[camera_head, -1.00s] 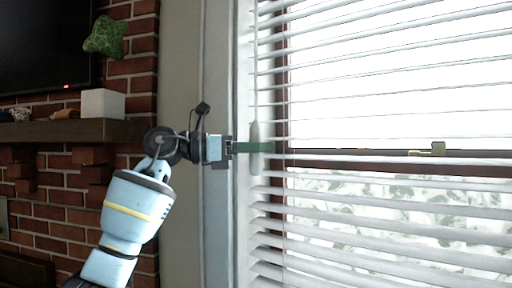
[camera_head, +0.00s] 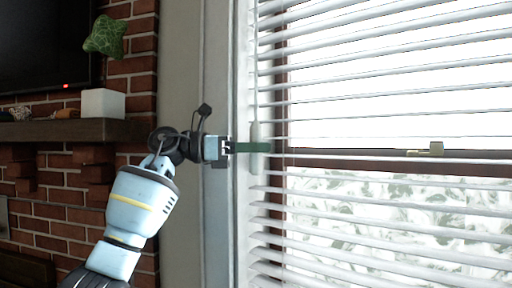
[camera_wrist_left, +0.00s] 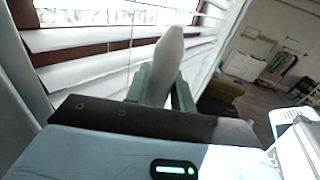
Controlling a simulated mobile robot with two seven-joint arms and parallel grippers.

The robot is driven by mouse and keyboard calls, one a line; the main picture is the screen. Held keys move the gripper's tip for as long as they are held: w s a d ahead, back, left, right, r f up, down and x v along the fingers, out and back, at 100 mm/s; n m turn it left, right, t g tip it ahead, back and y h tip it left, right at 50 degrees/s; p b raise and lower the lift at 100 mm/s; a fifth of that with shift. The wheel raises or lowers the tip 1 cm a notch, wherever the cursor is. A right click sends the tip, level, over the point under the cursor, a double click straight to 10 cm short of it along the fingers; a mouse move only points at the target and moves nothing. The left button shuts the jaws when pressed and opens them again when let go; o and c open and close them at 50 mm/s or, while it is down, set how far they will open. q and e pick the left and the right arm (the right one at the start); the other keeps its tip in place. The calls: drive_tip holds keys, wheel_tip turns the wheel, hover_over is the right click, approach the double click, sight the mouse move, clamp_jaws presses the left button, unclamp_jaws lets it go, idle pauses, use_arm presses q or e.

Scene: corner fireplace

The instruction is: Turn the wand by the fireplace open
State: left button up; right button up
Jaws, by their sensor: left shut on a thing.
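The wand (camera_head: 254,133) is a pale, upright rod hanging at the left edge of the white window blinds (camera_head: 390,222). My left gripper (camera_head: 258,147) has green fingers and reaches it from the left. In the left wrist view the thick end of the wand (camera_wrist_left: 163,62) stands between the two green fingers of the left gripper (camera_wrist_left: 161,88), which are shut on it. The blind slats are tilted with gaps between them, and the bright window and foliage show through. My right gripper is in neither view.
A brick fireplace wall (camera_head: 70,190) with a mantel shelf (camera_head: 70,130) is on the left. A white box (camera_head: 103,103) sits on the mantel below a dark screen (camera_head: 45,45). The window frame (camera_head: 219,60) stands close behind my left wrist.

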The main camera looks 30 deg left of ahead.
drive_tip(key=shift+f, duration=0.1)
use_arm(q)
drive_tip(key=o, duration=0.9)
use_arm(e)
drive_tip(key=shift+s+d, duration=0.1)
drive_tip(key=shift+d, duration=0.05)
use_arm(q)
drive_tip(key=shift+o, duration=0.2)
drive_tip(key=shift+s+a+f, duration=0.1)
drive_tip(key=shift+s+a, duration=0.1)
drive_tip(key=shift+a, duration=0.35)
drive_tip(key=b+v, duration=0.1)
drive_tip(key=v, duration=0.5)
drive_tip(key=shift+s+a, duration=0.25)
drive_tip(key=shift+a, duration=0.05)
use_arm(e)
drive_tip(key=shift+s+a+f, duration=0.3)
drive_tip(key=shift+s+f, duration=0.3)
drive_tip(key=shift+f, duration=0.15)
